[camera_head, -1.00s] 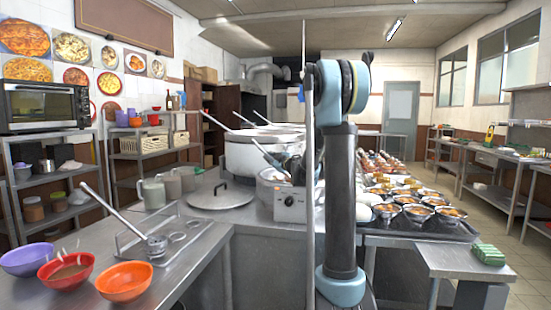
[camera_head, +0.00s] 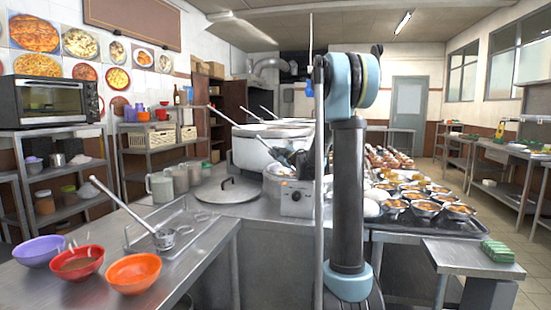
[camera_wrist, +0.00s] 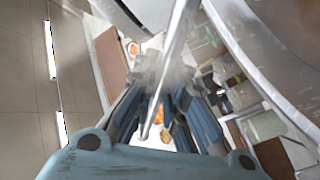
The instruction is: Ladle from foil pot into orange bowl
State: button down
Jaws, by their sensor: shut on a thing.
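My gripper (camera_head: 298,158) is small and dark in the head view, at the pots' right side, partly behind my arm. In the wrist view my gripper (camera_wrist: 165,100) is shut around a thin metal ladle handle (camera_wrist: 178,45). This ladle's handle (camera_head: 265,144) slants up left in the head view; its bowl end is hidden. Large pots (camera_head: 252,150) stand behind. I cannot tell which pot is the foil one.
A purple bowl (camera_head: 38,250) stands left of the red one. A flat lid (camera_head: 228,190) and jugs (camera_head: 162,186) lie between bowls and pots. Filled metal bowls (camera_head: 420,207) crowd the right-hand counter.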

notch_tip(320, 180, up, 15)
jog(key=shift+f, duration=0.2)
dwell(1.3)
dwell(0.3)
jog(key=shift+n, duration=0.8)
jog(key=shift+s, duration=0.1)
